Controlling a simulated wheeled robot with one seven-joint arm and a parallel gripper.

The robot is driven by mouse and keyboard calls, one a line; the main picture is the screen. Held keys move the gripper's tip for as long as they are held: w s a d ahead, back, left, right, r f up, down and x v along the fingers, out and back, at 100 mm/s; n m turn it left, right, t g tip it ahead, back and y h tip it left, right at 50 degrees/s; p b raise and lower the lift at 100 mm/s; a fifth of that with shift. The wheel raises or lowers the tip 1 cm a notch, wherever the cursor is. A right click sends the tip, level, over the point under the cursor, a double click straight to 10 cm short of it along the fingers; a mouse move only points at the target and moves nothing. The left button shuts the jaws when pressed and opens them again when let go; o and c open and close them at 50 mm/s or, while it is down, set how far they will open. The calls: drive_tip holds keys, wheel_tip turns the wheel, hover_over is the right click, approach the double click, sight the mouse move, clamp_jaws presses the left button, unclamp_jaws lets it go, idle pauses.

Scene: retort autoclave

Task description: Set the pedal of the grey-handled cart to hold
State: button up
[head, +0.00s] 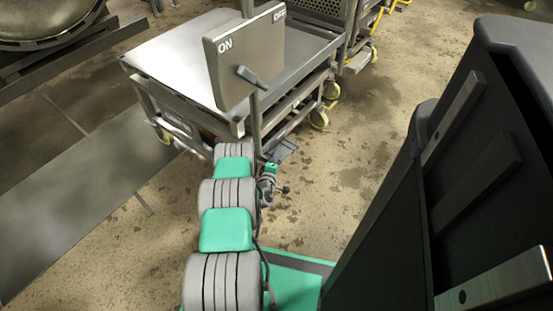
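A steel cart with a flat, bare top (185,58) stands at the upper middle, on castors with pale yellow-green wheels. No coloured handle shows on it; it looks grey all over. A small grey plate, which looks like its pedal (285,150), sticks out low at its near right corner. I cannot read its setting. My grey and green arm reaches up toward this corner. The small green and dark end of my arm, with my gripper (272,186), is low beside the post, a little nearer than the plate and apart from it in the picture. The fingers are too small to make out.
A grey panel (241,62) marked ON and OFF, with a dark lever (251,78), stands on a post before the cart. Another cart with yellow parts (372,22) is behind. A round vessel (45,22) is at upper left.

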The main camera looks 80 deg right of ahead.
clamp_jaws()
idle(1.3)
